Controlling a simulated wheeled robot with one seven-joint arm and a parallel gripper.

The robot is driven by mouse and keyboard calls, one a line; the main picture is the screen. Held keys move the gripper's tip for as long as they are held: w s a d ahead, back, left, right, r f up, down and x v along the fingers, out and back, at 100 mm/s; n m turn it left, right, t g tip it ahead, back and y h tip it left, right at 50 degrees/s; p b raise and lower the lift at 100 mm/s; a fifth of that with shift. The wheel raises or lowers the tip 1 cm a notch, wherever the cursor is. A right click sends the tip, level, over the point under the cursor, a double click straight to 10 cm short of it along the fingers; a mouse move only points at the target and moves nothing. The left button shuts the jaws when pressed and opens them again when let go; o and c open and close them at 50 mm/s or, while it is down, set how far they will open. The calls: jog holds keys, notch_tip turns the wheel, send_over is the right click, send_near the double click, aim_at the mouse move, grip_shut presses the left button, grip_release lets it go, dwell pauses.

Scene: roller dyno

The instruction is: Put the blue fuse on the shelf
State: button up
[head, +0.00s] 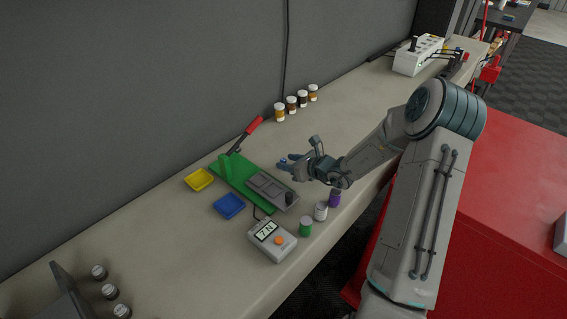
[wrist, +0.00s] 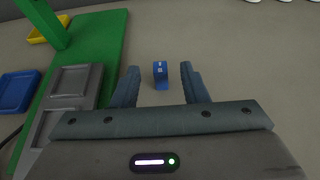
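The blue fuse (wrist: 160,70) is a small blue block with white marks on the beige bench in the wrist view. My gripper (wrist: 159,68) is open. Its two blue-grey fingers stand apart on either side of the fuse, with bare bench showing between each finger and the fuse. In the head view my gripper (head: 284,162) is low over the bench, right of the green board, and a bit of blue shows at its fingertips. I cannot clearly pick out a shelf in either view.
A green board (head: 213,170) with a grey two-pocket tray (head: 268,186) and a red-handled lever (head: 253,125) is left of my gripper. Yellow (head: 199,179) and blue (head: 229,206) trays, a meter (head: 272,240) and several small jars stand around.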

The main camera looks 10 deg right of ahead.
aim_at(285, 161)
jog(key=shift+x, duration=1.5)
jog(key=shift+c, duration=0.3)
grip_shut()
jog(key=shift+r, duration=0.15)
